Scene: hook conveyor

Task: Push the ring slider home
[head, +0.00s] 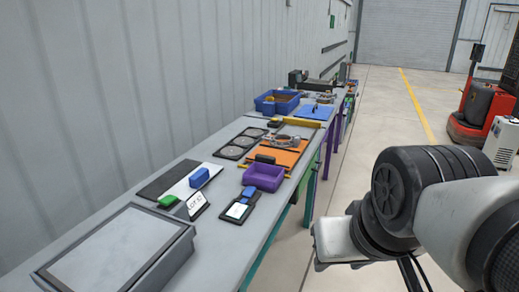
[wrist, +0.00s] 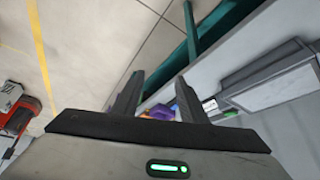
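An orange board (head: 268,156) with dark rails lies on the long grey bench. A grey ring-like part (head: 281,141) sits on the board; it may be the ring slider, but it is too small to tell how it is seated. My gripper (wrist: 160,77) shows in the wrist view with its two dark fingers apart and nothing between them. It is well away from the orange board, near the bench's front edge. My arm fills the right of the head view, and the fingers cannot be made out there.
A purple bin (head: 263,178) stands just in front of the board. A blue bin (head: 277,102) stands farther back. The aisle floor (head: 350,150) is clear; a red truck (head: 480,110) stands right.

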